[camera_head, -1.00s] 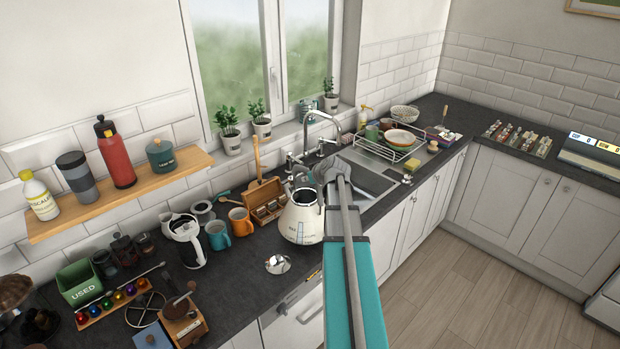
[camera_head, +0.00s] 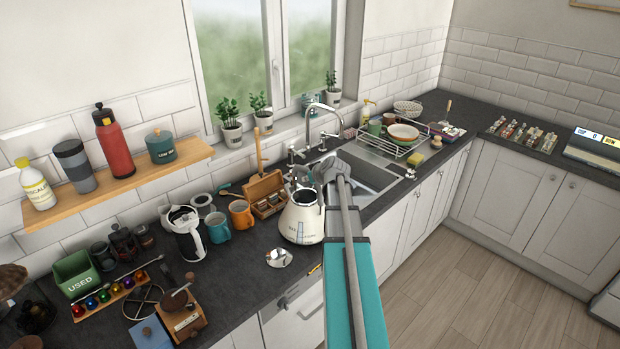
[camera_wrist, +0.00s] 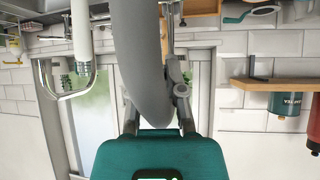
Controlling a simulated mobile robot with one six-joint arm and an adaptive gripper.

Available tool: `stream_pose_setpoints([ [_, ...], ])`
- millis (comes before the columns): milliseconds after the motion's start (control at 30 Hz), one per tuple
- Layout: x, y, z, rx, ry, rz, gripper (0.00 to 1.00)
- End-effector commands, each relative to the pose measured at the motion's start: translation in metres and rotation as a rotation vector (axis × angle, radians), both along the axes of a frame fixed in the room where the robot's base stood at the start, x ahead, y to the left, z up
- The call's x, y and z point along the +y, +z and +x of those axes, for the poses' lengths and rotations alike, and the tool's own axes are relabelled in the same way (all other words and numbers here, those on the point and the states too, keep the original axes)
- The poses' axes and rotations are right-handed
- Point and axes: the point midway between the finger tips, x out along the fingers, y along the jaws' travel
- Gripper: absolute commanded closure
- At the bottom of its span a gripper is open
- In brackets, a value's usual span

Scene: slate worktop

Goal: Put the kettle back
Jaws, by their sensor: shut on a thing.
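The white kettle (camera_head: 300,219), with a scale mark on its side, is over the dark worktop left of the sink in the head view. It looks roughly upright. My gripper (camera_head: 335,172) is at its upper right side and is shut on its grey handle. In the wrist view the thick curved grey handle (camera_wrist: 145,60) lies between the fingers of my gripper (camera_wrist: 158,122). How far the kettle's bottom is above the worktop I cannot tell. My gripper and arm hide part of the kettle's right side.
A shiny round metal item (camera_head: 279,257) lies just in front-left of the kettle. An orange mug (camera_head: 240,214), a teal mug (camera_head: 219,230) and a wooden box (camera_head: 265,193) stand left and behind. The sink (camera_head: 365,178) and tap (camera_head: 322,118) are behind and right.

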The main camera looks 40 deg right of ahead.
Motion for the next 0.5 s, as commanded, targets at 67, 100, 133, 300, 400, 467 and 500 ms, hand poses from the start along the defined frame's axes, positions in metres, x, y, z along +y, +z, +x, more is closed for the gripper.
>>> stream_pose_setpoints([
  [67, 0.0001, 0.0004, 0.0003, -0.003, -0.001, 0.0, 1.0],
  [100, 0.0001, -0.0004, 0.0003, -0.003, -0.001, 0.0, 1.0],
  [133, 0.0, -0.0011, 0.0004, -0.003, -0.001, 0.001, 1.0],
  [300, 0.0004, -0.0013, 0.0003, 0.0, 0.0, 0.0, 0.6],
  [400, 0.0005, -0.0013, 0.0003, 0.0, 0.001, 0.001, 0.46],
  [467, 0.0005, -0.0013, 0.0003, 0.0, 0.001, 0.001, 0.46],
  [500, 0.0006, -0.0014, 0.0004, 0.0, 0.001, 0.0, 0.46],
])
